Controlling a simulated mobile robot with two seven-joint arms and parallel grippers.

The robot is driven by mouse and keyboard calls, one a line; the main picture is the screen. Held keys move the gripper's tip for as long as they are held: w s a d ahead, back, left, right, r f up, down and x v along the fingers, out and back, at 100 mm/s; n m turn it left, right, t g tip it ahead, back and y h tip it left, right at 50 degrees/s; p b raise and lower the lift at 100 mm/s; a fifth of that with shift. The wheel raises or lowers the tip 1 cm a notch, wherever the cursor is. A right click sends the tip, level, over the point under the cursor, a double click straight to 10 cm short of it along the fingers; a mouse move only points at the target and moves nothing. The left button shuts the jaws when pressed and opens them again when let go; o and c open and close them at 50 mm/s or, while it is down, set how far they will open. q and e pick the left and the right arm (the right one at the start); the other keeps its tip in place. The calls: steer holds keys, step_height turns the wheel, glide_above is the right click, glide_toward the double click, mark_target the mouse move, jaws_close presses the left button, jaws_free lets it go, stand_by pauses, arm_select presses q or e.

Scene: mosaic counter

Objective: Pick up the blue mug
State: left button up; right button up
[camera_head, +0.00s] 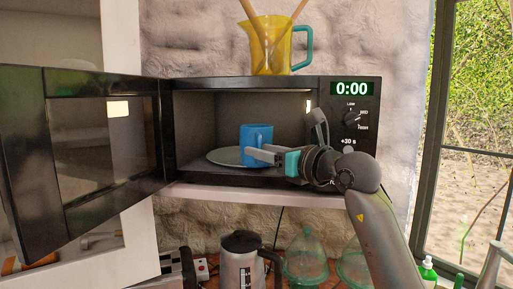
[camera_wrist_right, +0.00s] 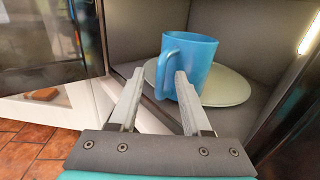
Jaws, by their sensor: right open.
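The blue mug (camera_head: 256,136) stands upright on the round plate (camera_head: 222,157) inside the open microwave (camera_head: 190,95). My right gripper (camera_head: 262,154) reaches into the microwave from the right, its fingers in front of the mug's lower part. In the right wrist view the mug (camera_wrist_right: 194,62) sits just beyond the fingertips, and its handle faces the gripper. The right gripper (camera_wrist_right: 158,82) is open, with the handle showing between its fingertips. I cannot tell whether a finger touches the mug. My left gripper is not in view.
The microwave door (camera_head: 85,145) hangs wide open on the left. A yellow pitcher (camera_head: 270,45) with wooden utensils stands on top of the microwave. Below are a kettle (camera_head: 240,262), glass domes (camera_head: 306,260) and a green bottle (camera_head: 428,270). A window is at the right.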

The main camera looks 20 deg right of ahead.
jaws_close()
stand_by(1.3)
steer(key=shift+r, duration=0.1)
